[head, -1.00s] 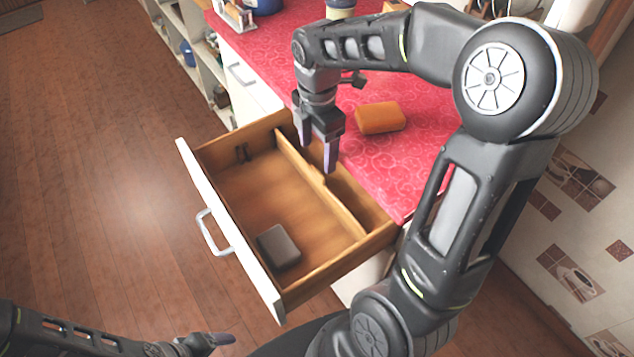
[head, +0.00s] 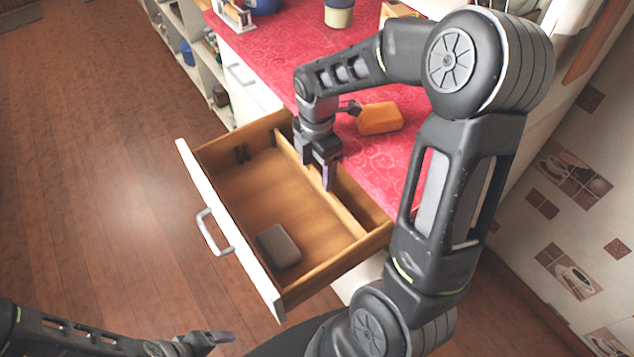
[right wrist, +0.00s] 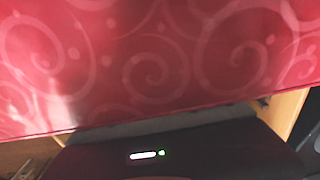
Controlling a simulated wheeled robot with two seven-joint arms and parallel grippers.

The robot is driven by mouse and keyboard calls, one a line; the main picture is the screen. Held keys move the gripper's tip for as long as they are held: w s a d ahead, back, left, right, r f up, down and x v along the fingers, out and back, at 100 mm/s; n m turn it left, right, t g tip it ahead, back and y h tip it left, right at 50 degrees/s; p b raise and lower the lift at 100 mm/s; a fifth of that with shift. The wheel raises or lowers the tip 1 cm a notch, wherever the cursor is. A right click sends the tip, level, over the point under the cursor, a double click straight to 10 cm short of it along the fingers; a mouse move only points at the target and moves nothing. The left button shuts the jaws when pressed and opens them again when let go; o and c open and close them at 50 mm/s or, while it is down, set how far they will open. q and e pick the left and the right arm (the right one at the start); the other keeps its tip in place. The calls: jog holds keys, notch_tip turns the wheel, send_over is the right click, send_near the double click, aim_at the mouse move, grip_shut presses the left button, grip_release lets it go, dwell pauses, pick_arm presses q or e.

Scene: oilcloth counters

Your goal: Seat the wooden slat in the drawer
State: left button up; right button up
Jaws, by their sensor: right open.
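The open wooden drawer (head: 205,153) sticks out from under the red counter. The wooden slat (head: 347,218) is a long thin light-brown strip standing on edge inside it, running between its two side walls near the counter side. Whether its ends sit fully down is unclear. My right gripper (head: 317,172) is open and points down at the slat's middle, hiding part of it. Whether the fingers straddle the slat cannot be told. The right wrist view shows mostly red cloth and hides the fingertips. My left gripper (head: 222,338) is low in the head view, away from the drawer.
A dark grey block (head: 278,246) lies on the drawer floor near the front panel. A cup (head: 339,14) stands farther back. Wooden floor lies open to the left.

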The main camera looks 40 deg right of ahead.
dwell(0.5)
grip_shut()
dwell(0.6)
